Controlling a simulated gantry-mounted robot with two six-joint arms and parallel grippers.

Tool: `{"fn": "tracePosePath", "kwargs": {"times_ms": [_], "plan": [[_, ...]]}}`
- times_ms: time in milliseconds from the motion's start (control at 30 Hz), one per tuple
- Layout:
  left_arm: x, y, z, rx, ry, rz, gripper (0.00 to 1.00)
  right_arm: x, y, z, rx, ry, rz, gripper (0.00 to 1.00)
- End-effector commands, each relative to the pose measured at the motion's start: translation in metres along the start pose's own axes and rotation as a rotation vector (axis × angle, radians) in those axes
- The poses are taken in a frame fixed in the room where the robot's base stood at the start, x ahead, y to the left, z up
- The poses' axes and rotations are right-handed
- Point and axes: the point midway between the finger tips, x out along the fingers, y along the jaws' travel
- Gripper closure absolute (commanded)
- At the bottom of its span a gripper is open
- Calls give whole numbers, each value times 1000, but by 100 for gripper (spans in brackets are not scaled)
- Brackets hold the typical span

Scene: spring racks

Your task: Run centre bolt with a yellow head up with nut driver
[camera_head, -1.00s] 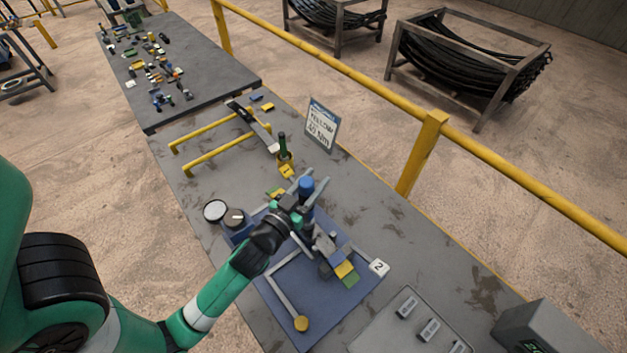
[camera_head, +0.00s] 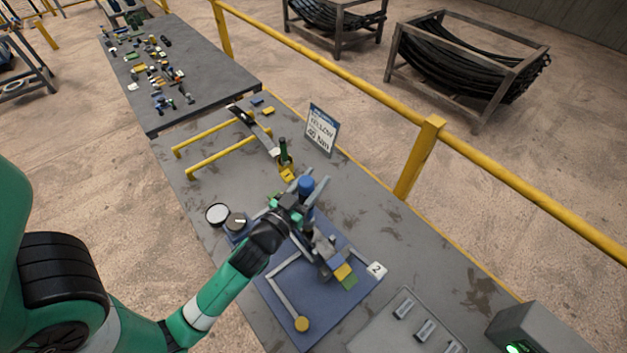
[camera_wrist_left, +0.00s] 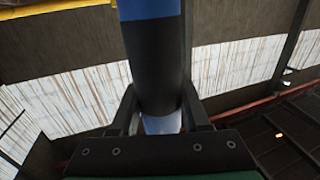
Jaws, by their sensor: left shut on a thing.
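My left gripper (camera_head: 298,203) is over the blue mat at the middle of the bench. It is shut on the nut driver (camera_head: 306,186), whose blue top stands up above the fingers in the head view. In the left wrist view the nut driver (camera_wrist_left: 155,60) runs between the two fingers, dark in the middle with blue above. Grey clamp-like parts with yellow and green blocks (camera_head: 344,275) are just below the gripper. I cannot make out the centre bolt's yellow head; the gripper and driver hide that spot. My right gripper is not in view.
A sign (camera_head: 321,128) stands at the bench's back edge. A grey tray (camera_head: 412,325) and box (camera_head: 540,330) are at the right.

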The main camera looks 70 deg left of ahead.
Motion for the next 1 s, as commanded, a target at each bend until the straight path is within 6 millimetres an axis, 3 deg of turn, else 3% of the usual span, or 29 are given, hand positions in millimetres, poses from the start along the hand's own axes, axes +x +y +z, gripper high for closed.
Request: {"fn": "tracePosePath", "kwargs": {"times_ms": [33, 433, 1000], "plan": [[0, 0, -10, -1, 6, 1, 100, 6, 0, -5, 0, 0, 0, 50], [0, 0, -40, 0, 7, 1, 100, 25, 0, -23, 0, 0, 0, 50], [0, 0, -41, 0, 8, 1, 100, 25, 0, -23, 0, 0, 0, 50]]}}
